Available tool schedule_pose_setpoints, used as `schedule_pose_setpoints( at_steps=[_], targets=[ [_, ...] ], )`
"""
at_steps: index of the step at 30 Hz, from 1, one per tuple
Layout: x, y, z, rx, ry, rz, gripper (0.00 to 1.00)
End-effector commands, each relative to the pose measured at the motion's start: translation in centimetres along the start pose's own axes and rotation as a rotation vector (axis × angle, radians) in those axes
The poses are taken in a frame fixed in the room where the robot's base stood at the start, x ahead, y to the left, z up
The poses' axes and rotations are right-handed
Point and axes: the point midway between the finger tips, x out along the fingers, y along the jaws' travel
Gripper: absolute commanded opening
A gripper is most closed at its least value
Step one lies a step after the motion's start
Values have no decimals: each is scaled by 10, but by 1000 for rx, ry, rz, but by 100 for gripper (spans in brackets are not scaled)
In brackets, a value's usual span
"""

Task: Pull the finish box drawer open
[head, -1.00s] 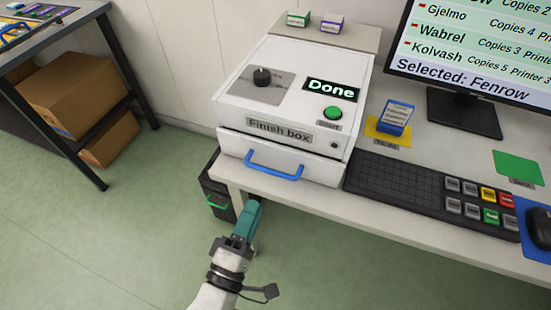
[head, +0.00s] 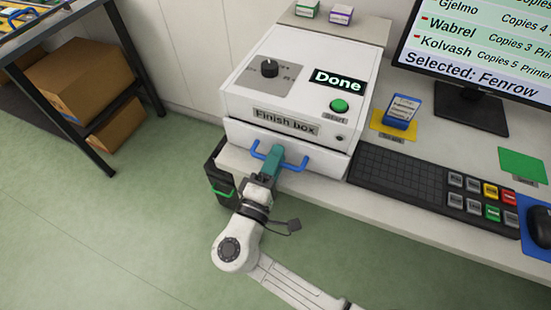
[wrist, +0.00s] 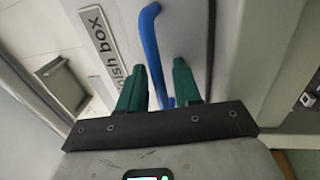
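The white finish box (head: 262,95) stands on the desk, its screen reading "Done". Its drawer front (head: 235,134), below the "Finish box" label, appears shut. A blue bar handle (head: 300,163) sticks out from the drawer front. My gripper (head: 277,152) is at the middle of the handle, hiding part of it. In the wrist view, the teal fingers of my gripper (wrist: 159,66) stand apart, with the blue handle (wrist: 150,35) running between them. A gap seems to show beside the handle, so the fingers do not look closed on it.
A keyboard (head: 400,178) with coloured keys lies right of the box. An ink bottle (head: 402,112) stands on a yellow mat, with a monitor (head: 480,60) behind. A dark bin (head: 216,175) stands below the desk's left end. The floor in front is clear.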

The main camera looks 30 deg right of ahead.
Motion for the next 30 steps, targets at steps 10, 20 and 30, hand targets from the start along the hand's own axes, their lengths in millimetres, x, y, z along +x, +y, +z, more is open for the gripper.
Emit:
schedule_pose_setpoints(
  at_steps=[10, 20, 30],
  targets=[
    [0, 0, 0, 0, 0, 0, 10],
    [0, 0, 0, -1, 0, -1, 0],
    [-2, -1, 0, -1, 0, -1, 0]
  ],
)
